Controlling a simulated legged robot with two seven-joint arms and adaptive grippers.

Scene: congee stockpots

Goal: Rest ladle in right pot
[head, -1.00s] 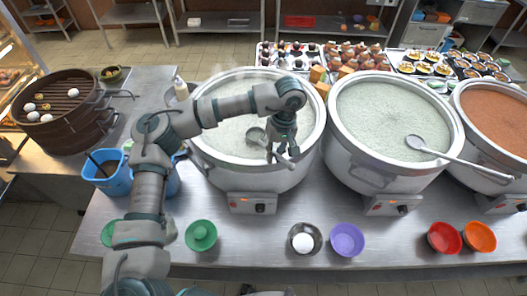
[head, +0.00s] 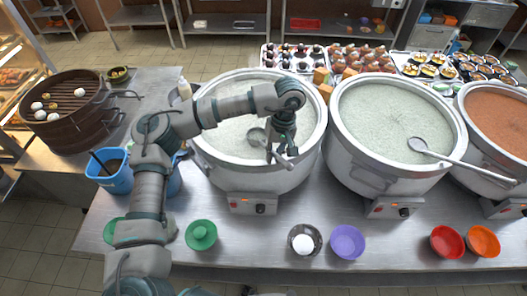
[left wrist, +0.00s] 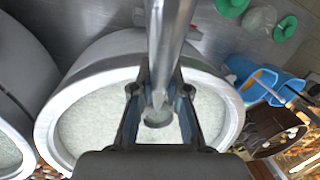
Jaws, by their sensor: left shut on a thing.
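My left gripper (head: 283,155) is shut on a metal ladle and holds it over the front right part of the left pot (head: 205,150). The ladle's bowl (head: 257,136) is at the pale congee; I cannot tell how deep. In the left wrist view, the ladle's handle (left wrist: 168,35) runs between the fingers of my gripper (left wrist: 160,92), toward the pot (left wrist: 100,75). A middle pot (head: 345,160) of pale congee has another ladle (head: 455,158) lying across its right rim. A pot of orange-brown congee (head: 497,120) stands at the far right, cut off by the frame. My right gripper is not in view.
A blue container (head: 112,175) and steamer (head: 70,125) stand left. Trays of food (head: 440,65) lie behind the pots.

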